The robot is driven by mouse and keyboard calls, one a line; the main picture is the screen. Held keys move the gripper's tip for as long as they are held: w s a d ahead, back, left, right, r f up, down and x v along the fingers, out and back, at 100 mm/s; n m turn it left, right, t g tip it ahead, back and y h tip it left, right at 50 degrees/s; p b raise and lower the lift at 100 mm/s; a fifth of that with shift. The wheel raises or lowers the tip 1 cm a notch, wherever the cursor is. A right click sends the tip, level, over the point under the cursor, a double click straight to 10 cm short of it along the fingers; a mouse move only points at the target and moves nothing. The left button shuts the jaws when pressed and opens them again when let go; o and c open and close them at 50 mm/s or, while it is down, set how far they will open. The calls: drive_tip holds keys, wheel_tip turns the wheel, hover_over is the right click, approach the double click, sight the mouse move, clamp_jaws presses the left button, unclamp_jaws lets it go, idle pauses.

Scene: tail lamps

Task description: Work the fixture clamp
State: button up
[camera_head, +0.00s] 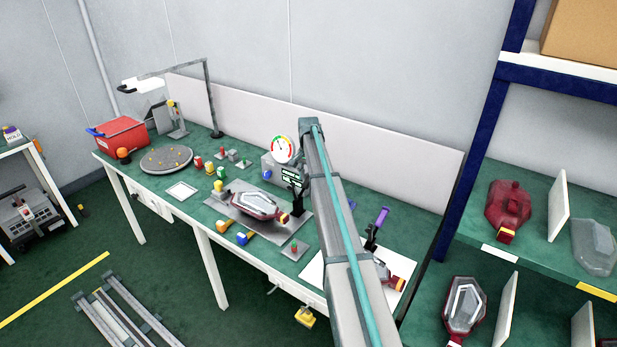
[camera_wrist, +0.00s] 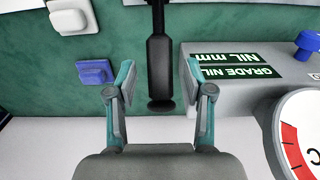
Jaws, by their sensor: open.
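In the wrist view a black handle (camera_wrist: 159,70) with a rounded end runs down from the top edge. My gripper (camera_wrist: 158,75) is open, with one finger on each side of the handle and a visible gap to both. In the head view a dark upright clamp part (camera_head: 297,201) stands at the right of a grey fixture plate (camera_head: 285,229), beside a red-rimmed lamp (camera_head: 250,204) on the plate. My arm passes in front of this area in the head view and the gripper's fingers cannot be made out there.
A grey box with a green label (camera_wrist: 245,68) and a round gauge (camera_wrist: 304,135) stands close beside the handle; the gauge also shows in the head view (camera_head: 284,149). A purple-handled clamp (camera_head: 378,219) is at right.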

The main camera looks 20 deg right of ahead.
drive_tip(key=shift+f, duration=0.45)
clamp_jaws()
